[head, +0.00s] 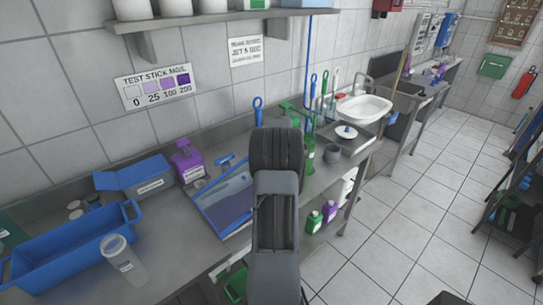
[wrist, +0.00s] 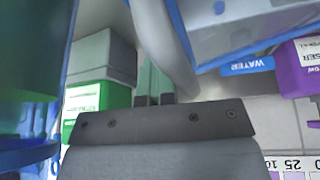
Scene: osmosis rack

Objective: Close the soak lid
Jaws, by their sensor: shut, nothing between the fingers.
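A long blue tub (head: 75,252) with raised handles stands on the steel counter at the left of the head view.
A blue tray (head: 222,205) lies on the counter left of my arm. A purple jug (head: 187,160) stands behind it, and a clear cup (head: 122,258) stands in front of the tub. A green bottle (head: 308,150) and a sink (head: 363,108) are to the right.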

